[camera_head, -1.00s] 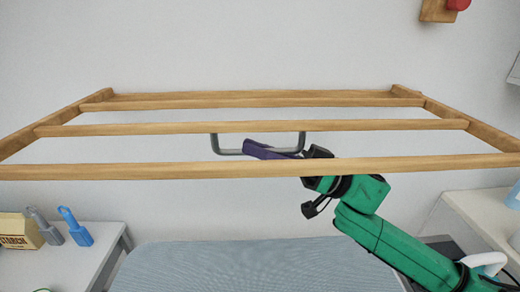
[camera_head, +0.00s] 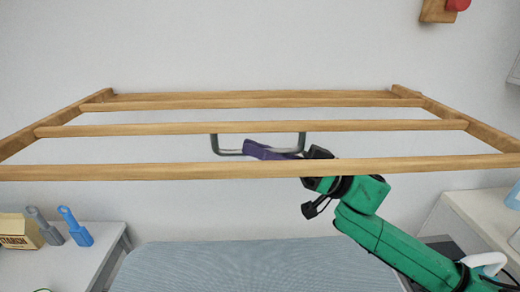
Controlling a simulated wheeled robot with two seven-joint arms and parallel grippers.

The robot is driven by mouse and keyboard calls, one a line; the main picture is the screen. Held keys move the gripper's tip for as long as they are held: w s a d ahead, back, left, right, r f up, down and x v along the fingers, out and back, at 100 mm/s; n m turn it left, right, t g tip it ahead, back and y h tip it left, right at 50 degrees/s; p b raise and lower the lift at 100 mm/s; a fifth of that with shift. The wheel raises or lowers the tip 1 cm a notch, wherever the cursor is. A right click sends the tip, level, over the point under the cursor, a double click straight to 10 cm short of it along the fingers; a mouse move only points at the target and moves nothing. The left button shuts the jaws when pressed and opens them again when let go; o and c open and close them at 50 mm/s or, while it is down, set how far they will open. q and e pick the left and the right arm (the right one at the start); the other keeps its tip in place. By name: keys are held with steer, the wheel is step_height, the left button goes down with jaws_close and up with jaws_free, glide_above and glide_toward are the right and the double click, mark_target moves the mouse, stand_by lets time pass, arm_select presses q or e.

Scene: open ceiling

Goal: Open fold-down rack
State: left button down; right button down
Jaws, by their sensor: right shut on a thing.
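The fold-down rack (camera_head: 200,171) is a wooden frame with several parallel rails between two side arms. It juts out from the white wall, spread roughly level across the view. A grey U-shaped handle (camera_head: 214,143) hangs below one of its middle rails. My right gripper (camera_head: 254,150), with purple fingers, reaches up from the lower right to the handle. It is shut on the handle, though the front rail stands before part of my wrist. My left gripper is not in view.
A padded grey-blue surface (camera_head: 250,268) lies below the rack. Another white counter (camera_head: 480,215) stands at the right. A red knob (camera_head: 458,5) is on the upper wall.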

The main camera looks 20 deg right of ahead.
steer(key=shift+r+p, duration=0.35)
steer(key=shift+r, duration=0.1)
steer(key=shift+s+f, duration=0.1)
steer(key=shift+f, duration=0.05)
steer(key=c, duration=0.9)
jaws_free()
steer(key=shift+d+f+b, duration=0.15)
steer(key=shift+f+b, duration=0.05)
steer(key=shift+b, duration=0.1)
steer(key=b+v, duration=0.5)
steer(key=v, duration=0.9)
steer(key=shift+s+d, duration=0.1)
steer(key=shift+s, duration=0.1)
